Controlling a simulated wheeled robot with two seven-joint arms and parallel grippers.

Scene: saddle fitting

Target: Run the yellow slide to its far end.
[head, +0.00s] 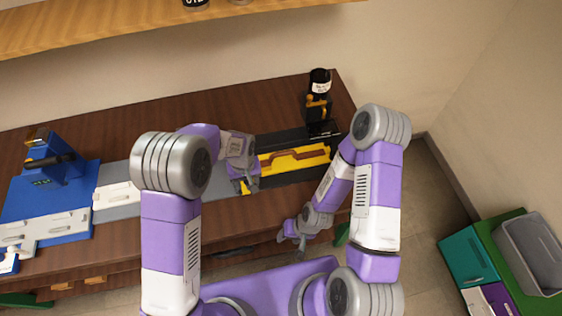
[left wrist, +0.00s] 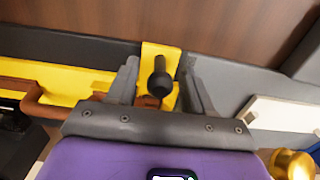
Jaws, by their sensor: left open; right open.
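The yellow slide (head: 294,159) lies in a long black and grey track (head: 222,193) on the wooden table, with a brown bar along its top. My left gripper (head: 246,186) is at the slide's left end. In the left wrist view, the slide (left wrist: 88,82) has an upright yellow plate there with a black knob (left wrist: 160,84). The open fingers of my left gripper (left wrist: 160,88) stand on either side of the knob, with gaps showing; whether they touch it lower down is hidden. My right gripper (head: 290,238) is open and empty near the table's front edge.
A black post with orange parts (head: 318,108) stands at the track's right end. A blue fixture (head: 50,185) with white plates (head: 48,228) is at the left. A white plate (head: 116,195) lies on the grey track. Bins (head: 530,255) stand on the floor at right.

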